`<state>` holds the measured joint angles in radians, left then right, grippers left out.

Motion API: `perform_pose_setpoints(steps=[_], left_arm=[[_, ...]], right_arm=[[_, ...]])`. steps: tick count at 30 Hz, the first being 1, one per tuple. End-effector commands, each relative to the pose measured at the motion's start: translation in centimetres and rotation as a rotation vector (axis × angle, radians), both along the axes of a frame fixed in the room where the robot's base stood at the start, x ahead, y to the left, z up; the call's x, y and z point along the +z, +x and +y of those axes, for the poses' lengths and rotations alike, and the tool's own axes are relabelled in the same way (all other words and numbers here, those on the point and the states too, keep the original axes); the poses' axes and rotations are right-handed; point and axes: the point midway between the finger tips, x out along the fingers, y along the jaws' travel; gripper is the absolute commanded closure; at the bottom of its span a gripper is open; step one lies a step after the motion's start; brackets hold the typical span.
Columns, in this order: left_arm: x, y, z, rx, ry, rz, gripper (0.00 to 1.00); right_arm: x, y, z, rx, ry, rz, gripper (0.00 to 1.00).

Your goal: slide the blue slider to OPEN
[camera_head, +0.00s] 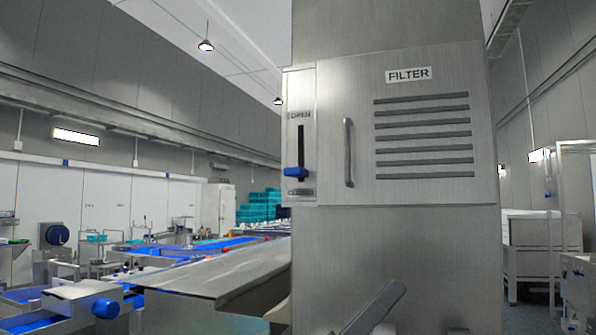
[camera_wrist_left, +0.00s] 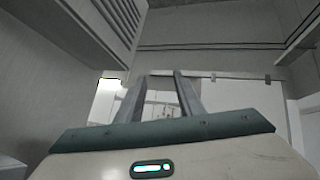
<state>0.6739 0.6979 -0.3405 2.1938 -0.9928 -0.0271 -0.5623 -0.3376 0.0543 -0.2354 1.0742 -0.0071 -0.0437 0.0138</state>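The blue slider knob (camera_head: 295,172) sits at the bottom of a dark vertical slot (camera_head: 301,142) on a pale plate (camera_head: 292,95). The OPEN label (camera_head: 300,115) is above the slot; a label at its lower end is too small to read surely. My left gripper shows in the left wrist view (camera_wrist_left: 160,78) with its two fingers apart and nothing between them. In the head view a grey finger (camera_head: 378,305) of it shows at the bottom, below and right of the slider and apart from it. The slider does not show in the wrist view. My right gripper is not seen.
Right of the slider is a FILTER panel (camera_head: 430,130) with a vertical handle (camera_head: 348,152) and several louvres, on a metal column (camera_head: 430,245). A steel cover (camera_head: 200,275) and blue conveyors lie lower left. The space before the slider looks clear.

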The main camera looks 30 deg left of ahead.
Motion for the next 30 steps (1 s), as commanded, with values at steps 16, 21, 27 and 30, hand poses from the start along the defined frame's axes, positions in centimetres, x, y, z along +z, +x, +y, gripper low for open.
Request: perform_pose_setpoints(steps=[16,21,27,30], left_arm=[[9.0,-1.6,0.2,0.456,1.006,-0.636,0.66],[11.8,-0.9,4.9,0.662,1.303,-0.719,0.66],[16.2,-1.4,13.2,0.926,1.626,-0.715,0.66],[18.3,-2.6,17.8,1.047,1.761,-0.67,0.66]], right_arm=[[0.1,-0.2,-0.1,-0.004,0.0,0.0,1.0],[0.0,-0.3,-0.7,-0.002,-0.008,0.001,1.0],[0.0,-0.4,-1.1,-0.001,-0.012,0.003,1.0],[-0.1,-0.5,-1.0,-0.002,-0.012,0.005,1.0]])
